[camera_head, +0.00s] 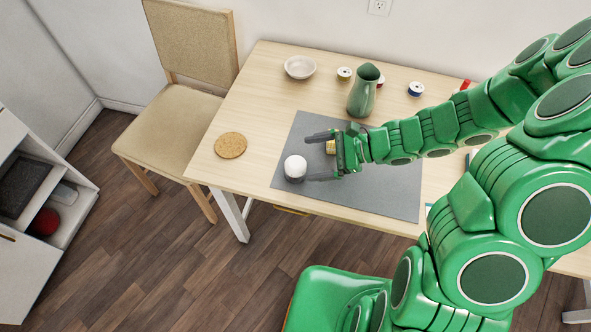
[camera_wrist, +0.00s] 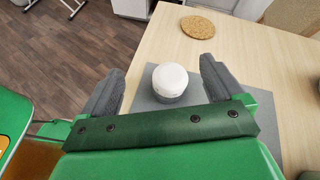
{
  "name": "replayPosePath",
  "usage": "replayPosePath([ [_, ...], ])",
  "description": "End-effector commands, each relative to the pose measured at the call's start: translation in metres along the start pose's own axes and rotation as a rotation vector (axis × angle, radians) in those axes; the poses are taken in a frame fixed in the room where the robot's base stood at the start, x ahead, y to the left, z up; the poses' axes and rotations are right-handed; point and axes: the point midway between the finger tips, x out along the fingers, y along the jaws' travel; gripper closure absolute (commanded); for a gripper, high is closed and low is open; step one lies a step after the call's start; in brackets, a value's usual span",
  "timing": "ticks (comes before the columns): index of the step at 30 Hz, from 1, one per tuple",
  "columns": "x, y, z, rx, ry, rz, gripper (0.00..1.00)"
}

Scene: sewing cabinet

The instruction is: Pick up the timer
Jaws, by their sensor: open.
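The object that looks like the timer is a small round piece with a white domed top and a grey base (camera_head: 295,168). It stands on the left part of the grey mat (camera_head: 388,195). My gripper (camera_head: 309,157) is open and empty, with its dark fingers pointing left toward the timer. In the head view the timer sits just past the fingertips, closer to the lower finger. In the wrist view the timer (camera_wrist: 170,80) appears in the gap between the two fingers (camera_wrist: 160,72), with no visible contact.
A yellowish spool (camera_head: 331,147) is partly hidden behind my gripper. A green pitcher (camera_head: 363,92), a white bowl (camera_head: 300,67) and spools (camera_head: 415,89) stand toward the back. A cork coaster (camera_head: 230,145) lies left of the mat. A chair (camera_head: 185,120) stands at the table's left end.

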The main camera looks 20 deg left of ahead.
Motion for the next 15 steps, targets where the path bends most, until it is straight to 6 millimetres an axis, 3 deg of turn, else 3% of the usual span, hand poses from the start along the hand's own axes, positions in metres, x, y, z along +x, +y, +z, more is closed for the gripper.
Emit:
replayPosePath([
  [9, 0.019, -0.002, -0.049, 0.232, -0.015, -0.087, 0.05],
  [15, 0.025, -0.001, -0.062, 0.293, -0.017, -0.108, 0.05],
])
